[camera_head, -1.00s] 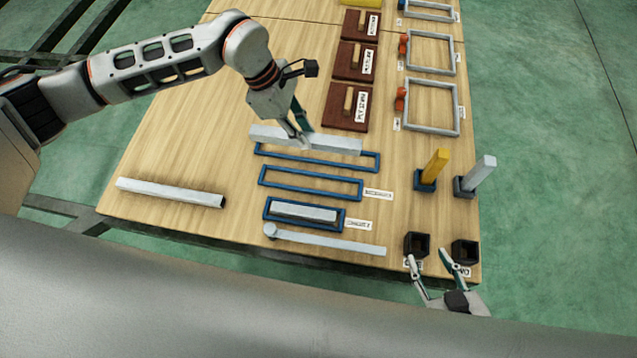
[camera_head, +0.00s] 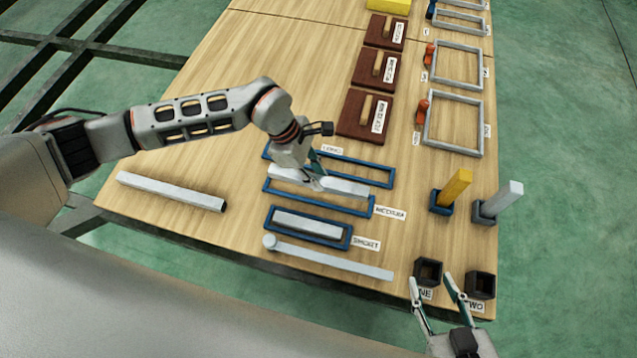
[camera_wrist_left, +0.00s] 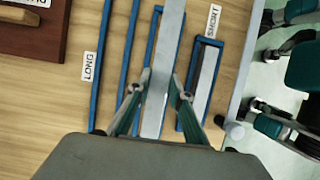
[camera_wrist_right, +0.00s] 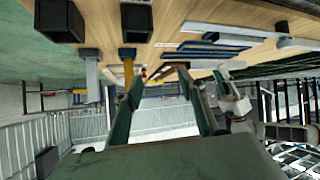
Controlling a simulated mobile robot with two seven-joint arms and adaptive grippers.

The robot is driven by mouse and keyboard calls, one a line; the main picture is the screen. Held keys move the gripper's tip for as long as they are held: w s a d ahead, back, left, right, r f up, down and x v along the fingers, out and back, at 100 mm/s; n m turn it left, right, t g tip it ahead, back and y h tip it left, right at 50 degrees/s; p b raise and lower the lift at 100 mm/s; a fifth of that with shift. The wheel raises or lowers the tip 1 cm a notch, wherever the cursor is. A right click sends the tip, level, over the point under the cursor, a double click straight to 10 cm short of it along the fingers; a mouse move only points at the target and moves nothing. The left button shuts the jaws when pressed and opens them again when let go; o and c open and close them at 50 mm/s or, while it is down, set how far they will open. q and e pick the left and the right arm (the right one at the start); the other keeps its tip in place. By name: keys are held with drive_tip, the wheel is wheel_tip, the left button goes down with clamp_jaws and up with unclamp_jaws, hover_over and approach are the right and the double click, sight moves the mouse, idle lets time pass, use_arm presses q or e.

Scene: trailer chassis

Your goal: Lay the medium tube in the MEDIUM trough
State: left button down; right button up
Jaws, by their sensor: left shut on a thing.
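My left gripper (camera_head: 312,184) is shut on the medium tube (camera_head: 342,186), a grey square bar. It holds the tube roughly level over the blue MEDIUM trough (camera_head: 320,204), covering part of its far side. In the left wrist view the tube (camera_wrist_left: 165,70) runs between the fingers, with a blue rim showing along its left. I cannot tell whether the tube touches the trough. My right gripper (camera_head: 432,282) is open and empty by the table's near right corner.
The LONG trough (camera_head: 376,178) is empty behind. The SHORT trough (camera_head: 349,236) holds a short tube (camera_head: 307,225). A longer tube (camera_head: 170,191) lies at the left. A round-ended grey bar (camera_head: 330,260) lies in front. Black sockets (camera_head: 428,272) and upright posts (camera_head: 456,186) stand at the right.

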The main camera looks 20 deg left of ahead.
use_arm(q)
drive_tip(key=f, duration=0.2)
drive_tip(key=f+b, duration=0.1)
drive_tip(key=f, duration=0.1)
drive_tip(key=shift+s+d+f, duration=0.1)
drive_tip(key=shift+s+f, duration=0.05)
drive_tip(key=shift+s, duration=0.05)
drive_tip(key=shift+w+f+b, duration=0.25)
drive_tip(key=shift+f+b, duration=0.15)
drive_tip(key=shift+f, duration=0.25)
drive_tip(key=c, duration=2.1)
unclamp_jaws()
drive_tip(key=shift+f, duration=0.15)
drive_tip(key=shift+o, duration=1.4)
use_arm(e)
drive_tip(key=shift+w+a+r+y, duration=0.1)
drive_tip(key=shift+a+r+y, duration=0.15)
drive_tip(key=shift+a, duration=0.5)
